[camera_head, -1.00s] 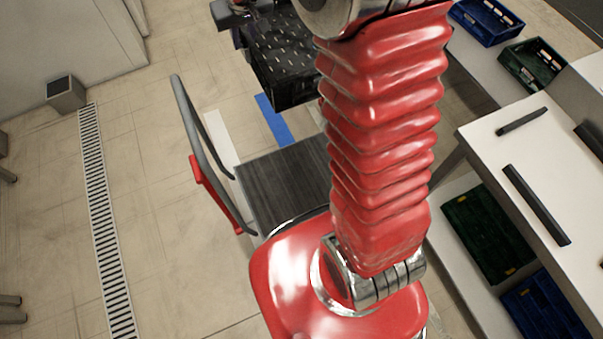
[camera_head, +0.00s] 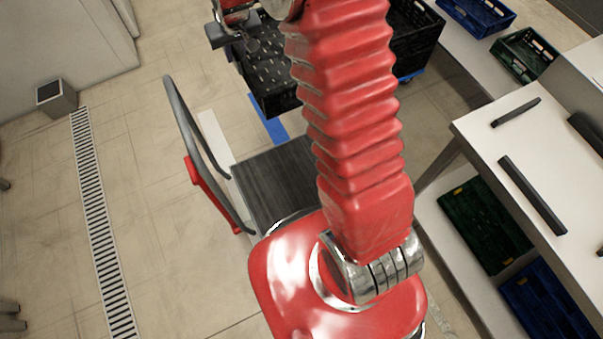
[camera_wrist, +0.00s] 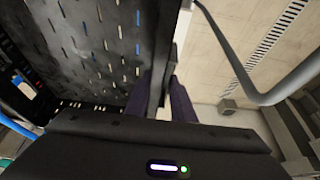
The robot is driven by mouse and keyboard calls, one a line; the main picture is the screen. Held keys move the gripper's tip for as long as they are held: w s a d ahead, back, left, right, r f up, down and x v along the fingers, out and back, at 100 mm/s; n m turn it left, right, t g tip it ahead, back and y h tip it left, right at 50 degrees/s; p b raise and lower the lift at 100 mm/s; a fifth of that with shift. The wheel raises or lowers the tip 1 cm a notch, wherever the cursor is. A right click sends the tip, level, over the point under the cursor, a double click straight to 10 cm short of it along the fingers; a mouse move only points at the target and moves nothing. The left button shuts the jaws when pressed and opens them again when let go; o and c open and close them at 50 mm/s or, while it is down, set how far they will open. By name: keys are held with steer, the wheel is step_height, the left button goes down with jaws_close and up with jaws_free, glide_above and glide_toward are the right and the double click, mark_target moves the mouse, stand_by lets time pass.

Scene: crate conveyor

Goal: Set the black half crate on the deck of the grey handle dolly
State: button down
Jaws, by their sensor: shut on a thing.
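The black half crate (camera_head: 272,98) hangs in the air at the top of the head view, tilted, its slotted floor showing. My gripper (camera_head: 238,42) is shut on the crate's left wall. In the wrist view the fingers (camera_wrist: 172,100) close on the crate's wall, and the slotted black surface (camera_wrist: 95,40) fills the upper left. The grey handle dolly has an empty dark ribbed deck (camera_head: 275,185) below the crate in the head view. Its grey handle (camera_head: 183,115) stands at the deck's left and also shows in the wrist view (camera_wrist: 245,80). My red arm hides the deck's right side.
Another black crate (camera_head: 418,38) stands behind my arm at the upper right, with something blue under it. Blue (camera_head: 478,14) and green (camera_head: 528,55) crates sit on a pale surface at right. A white table (camera_head: 530,150) stands nearer.

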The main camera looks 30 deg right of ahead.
step_height(320, 180, down, 28)
steer(key=w+f, duration=0.1)
steer(key=w, duration=0.1)
steer(key=s+f, duration=0.6)
steer(key=f, duration=0.6)
steer(key=s+f, duration=0.7)
steer(key=f, duration=0.6)
steer(key=shift+f, duration=0.25)
steer(key=shift+f, duration=2.9)
steer(key=shift+f, duration=2.15)
